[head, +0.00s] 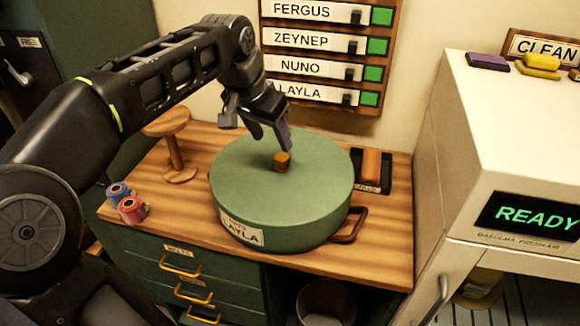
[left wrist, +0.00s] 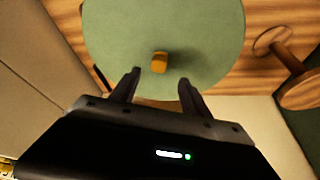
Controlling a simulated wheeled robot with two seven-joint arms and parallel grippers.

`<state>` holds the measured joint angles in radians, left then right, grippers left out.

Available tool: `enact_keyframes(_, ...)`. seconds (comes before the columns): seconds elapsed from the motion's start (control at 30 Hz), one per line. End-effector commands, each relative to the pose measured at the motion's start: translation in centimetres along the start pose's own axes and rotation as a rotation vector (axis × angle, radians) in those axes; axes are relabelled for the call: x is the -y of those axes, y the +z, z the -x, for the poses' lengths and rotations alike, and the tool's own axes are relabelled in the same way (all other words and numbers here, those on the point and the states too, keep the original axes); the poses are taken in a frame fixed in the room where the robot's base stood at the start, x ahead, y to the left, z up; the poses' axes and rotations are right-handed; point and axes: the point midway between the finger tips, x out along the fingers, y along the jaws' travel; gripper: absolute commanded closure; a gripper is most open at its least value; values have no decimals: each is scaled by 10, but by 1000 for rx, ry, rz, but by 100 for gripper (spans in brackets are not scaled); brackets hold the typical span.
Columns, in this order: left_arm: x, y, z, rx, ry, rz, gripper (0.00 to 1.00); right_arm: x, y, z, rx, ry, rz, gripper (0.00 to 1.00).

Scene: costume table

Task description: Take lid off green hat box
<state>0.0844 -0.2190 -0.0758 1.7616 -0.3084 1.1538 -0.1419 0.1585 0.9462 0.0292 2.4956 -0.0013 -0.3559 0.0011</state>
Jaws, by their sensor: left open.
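The green hat box (head: 270,215) stands on the wooden table, with a label reading LAYLA on its front and a brown handle at its right side. Its round green lid (head: 245,170) is on top, with a small orange-brown knob (head: 282,161) in the middle. My left gripper (head: 270,145) is above the far part of the lid, just behind the knob. In the left wrist view, its two fingers (left wrist: 157,85) are open and apart, and the knob (left wrist: 160,62) lies ahead of the gap between them, not gripped. My right gripper is not in view.
A wooden stand (head: 178,150) and blue and red spools (head: 131,209) are left of the box. A dark tray with an orange-brown block (head: 371,166) sits behind right. A name board (head: 320,45) hangs above. A white cabinet (head: 500,110) rises at right.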

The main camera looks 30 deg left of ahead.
Motion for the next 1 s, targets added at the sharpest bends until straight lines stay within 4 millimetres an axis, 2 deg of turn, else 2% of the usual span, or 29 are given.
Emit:
enact_keyframes(0.23,0,0,-4,1,1,0,46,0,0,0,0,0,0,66)
enact_keyframes(0.5,0,0,-26,1,1,0,46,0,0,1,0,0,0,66)
enact_keyframes(0.83,-1,-1,-30,1,1,0,46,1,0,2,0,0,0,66)
enact_keyframes(1.0,-2,-2,-50,4,1,0,46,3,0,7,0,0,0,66)
